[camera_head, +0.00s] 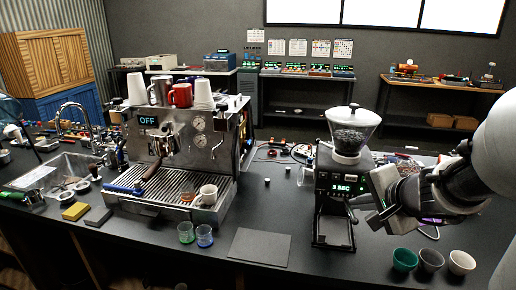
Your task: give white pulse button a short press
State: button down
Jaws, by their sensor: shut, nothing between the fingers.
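The black coffee grinder (333,202) stands right of the middle of the counter, with a clear bean hopper on top. Its small display (341,188) reads "3 SEC". Small light controls sit around the display, but they are too small to tell which one is the white pulse button. My gripper (372,190) is just right of the grinder's front, at about display height. It is shut and empty. Whether it touches the grinder cannot be told, and it hides part of the grinder's right side.
An espresso machine (172,150) with its display reading "OFF" stands to the left. A dark flat mat (258,247) and two glasses (204,236) lie in front. Several cups (405,260) stand at the right front, below my arm. Cables and small parts lie behind the grinder.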

jog(key=w+d, duration=0.2)
jog(key=w, duration=0.5)
jog(key=shift+w+p, duration=0.2)
jog(key=shift+p, duration=0.25)
dwell(1.6)
jog(key=shift+w+d, duration=0.15)
jog(key=shift+w, duration=0.25)
jog(key=shift+w+d, duration=0.1)
jog(key=shift+w, duration=0.25)
dwell(1.5)
jog(key=shift+s+b, duration=0.1)
jog(key=shift+b, duration=0.25)
dwell(0.9)
jog(key=shift+s+a+b, duration=0.25)
jog(key=shift+s+b, duration=0.1)
jog(key=shift+s, duration=0.35)
jog(key=shift+s+a+b, duration=0.2)
jog(key=shift+s+b, duration=0.1)
jog(key=shift+s, duration=0.5)
jog(key=shift+s+a+b, duration=0.25)
jog(key=shift+s, duration=0.55)
jog(key=shift+s+a+b, duration=0.2)
jog(key=shift+s+b, duration=0.1)
jog(key=shift+s, duration=0.5)
